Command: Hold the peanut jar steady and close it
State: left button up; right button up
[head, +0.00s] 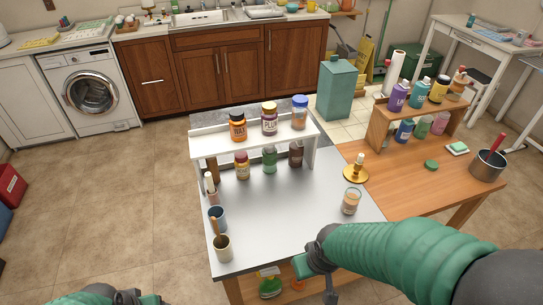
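Several jars stand on a white two-level rack on the table. The labels are too small to tell surely which is the peanut jar. My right gripper (315,278) is over the table's front edge, apart from the jars; its fingers look spread and empty. My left gripper (122,298) shows only partly at the bottom left edge, far from the rack; its fingers cannot be made out.
The metal tabletop (290,220) is mostly clear in the middle. A glass (351,201) and a brass candle holder (356,172) stand at its right. Cups (222,248) line its left edge. A wooden rack of bottles (417,110) and a pot (488,166) stand farther right.

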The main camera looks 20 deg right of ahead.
aim_at(352, 196)
jog(key=z, duration=1.3)
